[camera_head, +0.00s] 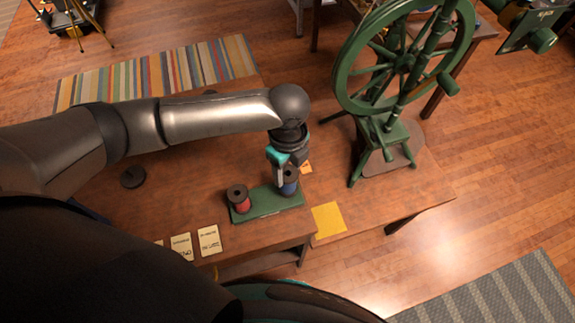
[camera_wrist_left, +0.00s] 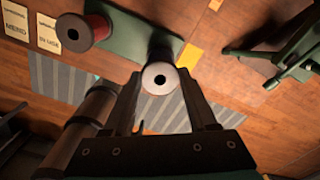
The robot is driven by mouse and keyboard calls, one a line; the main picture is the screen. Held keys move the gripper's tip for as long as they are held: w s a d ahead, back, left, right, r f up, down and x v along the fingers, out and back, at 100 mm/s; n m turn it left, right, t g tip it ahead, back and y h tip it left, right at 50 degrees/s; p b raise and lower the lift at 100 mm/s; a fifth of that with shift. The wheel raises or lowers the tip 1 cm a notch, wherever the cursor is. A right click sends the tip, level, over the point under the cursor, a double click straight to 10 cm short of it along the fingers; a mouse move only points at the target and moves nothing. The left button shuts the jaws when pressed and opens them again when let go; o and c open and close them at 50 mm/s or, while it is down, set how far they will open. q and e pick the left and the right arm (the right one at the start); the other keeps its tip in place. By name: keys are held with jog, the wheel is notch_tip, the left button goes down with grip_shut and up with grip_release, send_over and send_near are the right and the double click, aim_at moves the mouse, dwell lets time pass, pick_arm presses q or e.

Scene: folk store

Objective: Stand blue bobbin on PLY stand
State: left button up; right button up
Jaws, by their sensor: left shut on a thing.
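The green PLY stand (camera_head: 268,205) lies on the wooden table near its front edge. A red bobbin (camera_head: 240,203) stands upright on its left end. My left gripper (camera_head: 284,174) points down over the right end, shut on the blue bobbin (camera_head: 291,186), which looks upright. The fingers hide part of it. In the left wrist view the blue bobbin (camera_wrist_left: 160,77) shows end-on between the fingers, overlapping the stand (camera_wrist_left: 140,33), with the red bobbin (camera_wrist_left: 86,30) beside it. I cannot tell whether its base touches the stand. My right gripper is not in view.
A green spinning wheel (camera_head: 390,75) stands right of the stand. A yellow sheet (camera_head: 328,219) lies on the table to the right. Several printed cards (camera_head: 209,240) lie at the front left. A dark round object (camera_head: 133,177) lies farther left.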

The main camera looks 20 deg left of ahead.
pick_arm(q)
jog(key=shift+f+b, duration=0.55)
jog(key=shift+f, duration=0.7)
jog(key=o, duration=1)
notch_tip(320, 180, up, 15)
jog(key=shift+r+p, duration=0.15)
jog(key=shift+p, duration=1)
